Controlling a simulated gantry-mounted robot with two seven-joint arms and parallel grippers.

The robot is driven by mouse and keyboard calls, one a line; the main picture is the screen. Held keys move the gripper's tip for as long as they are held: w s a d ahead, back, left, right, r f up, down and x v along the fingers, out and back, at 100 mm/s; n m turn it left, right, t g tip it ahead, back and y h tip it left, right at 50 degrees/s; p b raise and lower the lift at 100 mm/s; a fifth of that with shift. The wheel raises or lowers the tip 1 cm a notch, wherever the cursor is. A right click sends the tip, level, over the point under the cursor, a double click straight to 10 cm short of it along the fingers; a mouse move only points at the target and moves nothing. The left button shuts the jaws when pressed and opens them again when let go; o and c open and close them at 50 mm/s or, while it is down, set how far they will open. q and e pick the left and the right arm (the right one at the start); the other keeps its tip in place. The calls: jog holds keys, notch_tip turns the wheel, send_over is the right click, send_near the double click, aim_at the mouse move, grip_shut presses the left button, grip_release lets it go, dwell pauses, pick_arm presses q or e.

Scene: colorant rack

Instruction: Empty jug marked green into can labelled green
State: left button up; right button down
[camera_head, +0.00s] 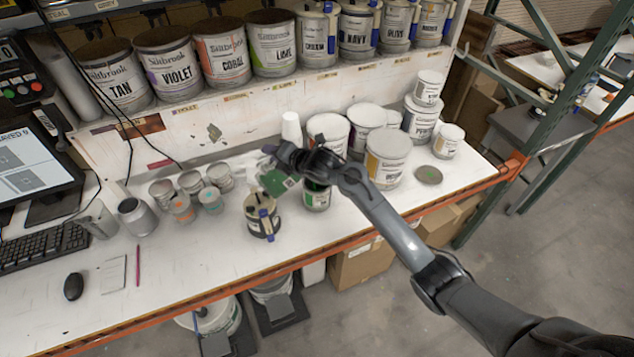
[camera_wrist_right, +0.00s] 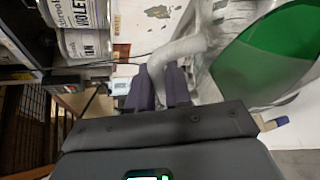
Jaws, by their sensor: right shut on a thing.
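The jug (camera_head: 257,166) is pale and translucent, with a green mark (camera_head: 276,181) on its side. It is held tilted above the table, and the mark fills the upper right of the right wrist view (camera_wrist_right: 268,50). My right gripper (camera_head: 272,151) is shut on the jug's handle (camera_wrist_right: 181,50), its dark fingers (camera_wrist_right: 160,88) on either side of it. A can with a green band on its label (camera_head: 316,197) stands on the table just right of and below the jug. The can's top is partly hidden by my right arm. Whether anything flows cannot be seen. My left gripper is not in view.
A dark-topped can with yellow and blue parts (camera_head: 262,216) stands left of the green-labelled can. Small tins (camera_head: 191,184) stand farther left. Larger white-lidded cans (camera_head: 387,158) crowd the right. Colorant cans line the shelf (camera_head: 275,45) behind. The front middle of the table is clear.

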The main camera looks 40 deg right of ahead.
jog(key=shift+d+f+m+y, duration=0.4)
jog(key=shift+d+f+m, duration=0.1)
jog(key=shift+d, duration=0.3)
dwell(3.5)
jog(key=shift+s+d+m+b, duration=0.15)
jog(key=shift+d+m+b, duration=0.3)
jog(key=shift+d, duration=1)
dwell(2.3)
